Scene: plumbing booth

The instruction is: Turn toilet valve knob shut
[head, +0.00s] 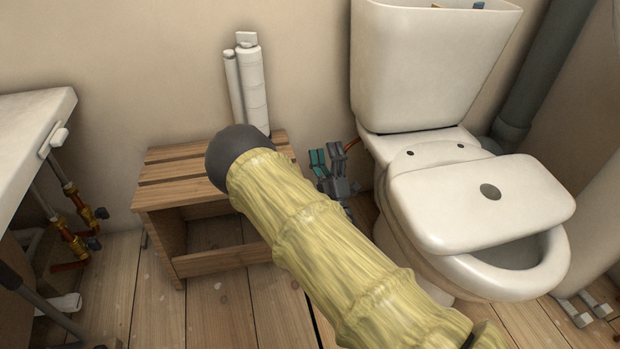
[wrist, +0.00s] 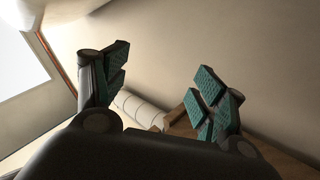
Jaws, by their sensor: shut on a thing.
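The toilet (head: 435,75) stands at the right in the head view. A copper-coloured pipe (head: 352,146) shows beside its left side and also shows in the wrist view (wrist: 52,52). My gripper (head: 328,158) is low beside the toilet, near this pipe, with its fingers pointing up. In the wrist view the teal-padded fingers of my gripper (wrist: 160,95) stand apart, one at each side. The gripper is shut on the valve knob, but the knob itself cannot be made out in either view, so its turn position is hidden.
A wooden slatted stool (head: 165,172) stands just left of my gripper, with white pipes (head: 252,85) upright behind it. The wall is close behind. A white basin (head: 30,125) with copper pipes (head: 72,235) is at the left. Bare floorboards (head: 215,310) lie in front.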

